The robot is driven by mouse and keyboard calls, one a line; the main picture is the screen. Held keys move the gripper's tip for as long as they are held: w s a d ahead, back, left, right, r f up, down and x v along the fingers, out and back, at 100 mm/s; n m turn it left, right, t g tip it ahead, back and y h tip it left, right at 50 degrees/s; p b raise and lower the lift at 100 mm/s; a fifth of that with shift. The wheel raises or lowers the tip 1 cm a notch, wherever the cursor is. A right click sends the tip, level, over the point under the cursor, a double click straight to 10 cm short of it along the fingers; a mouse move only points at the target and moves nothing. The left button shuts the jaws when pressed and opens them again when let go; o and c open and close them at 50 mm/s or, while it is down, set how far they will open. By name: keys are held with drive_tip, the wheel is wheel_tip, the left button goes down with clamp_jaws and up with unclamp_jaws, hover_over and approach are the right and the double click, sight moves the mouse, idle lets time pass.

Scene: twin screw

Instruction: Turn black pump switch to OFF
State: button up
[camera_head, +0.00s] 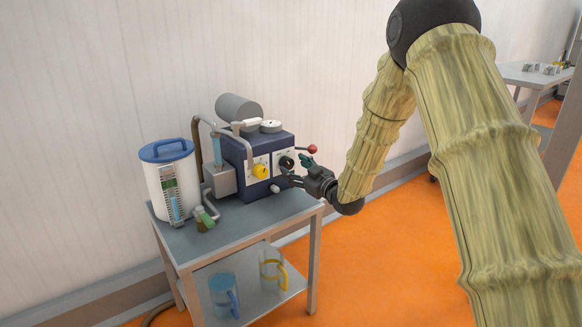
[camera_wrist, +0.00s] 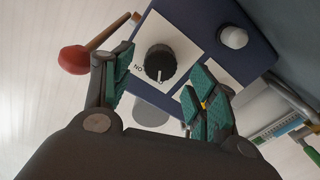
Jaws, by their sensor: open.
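The black pump switch (camera_head: 287,162) is a round ribbed knob on a white plate on the front of the blue pump box (camera_head: 234,187). In the wrist view the black switch (camera_wrist: 160,62) shows a white pointer line aimed down the picture. The letters of ON appear upside down to its left; the marking below it is only partly readable. My gripper (camera_head: 297,170) is open in front of the switch. In the wrist view, my gripper (camera_wrist: 157,76) has its green-padded fingers on either side of the knob, with visible gaps. I cannot tell the remaining depth.
A yellow knob (camera_head: 260,171) sits left of the black switch; my finger partly hides it in the wrist view. A red-ball lever (camera_head: 312,149) stands close beside my gripper. A white knob (camera_head: 275,188) is below. A blue-lidded container (camera_head: 171,178) stands left on the cart.

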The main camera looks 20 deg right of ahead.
drive_tip(key=v, duration=0.8)
drive_tip(key=shift+s, duration=0.2)
drive_tip(key=shift+d, duration=0.1)
drive_tip(key=s+a+f+m+g+h+p, duration=0.2)
drive_tip(key=s+a+f+m+g+p, duration=0.15)
drive_tip(key=s+f+p, duration=0.5)
drive_tip(key=s+a+f+m+g+h+p, duration=0.2)
drive_tip(key=s+f+g+p, duration=0.3)
drive_tip(key=s+p, duration=0.65)
drive_tip(key=s+a+r+m+g+h+p, duration=0.1)
drive_tip(key=s+g+p, duration=0.3)
drive_tip(key=s, duration=1.2)
drive_tip(key=s+a+r+m+g+h+p, duration=0.1)
drive_tip(key=s+g+p, duration=0.3)
drive_tip(key=s+p, duration=0.8)
drive_tip(key=shift+s+a+r+m, duration=0.25)
drive_tip(key=shift+s+a+m, duration=0.2)
drive_tip(key=shift+s, duration=1.75)
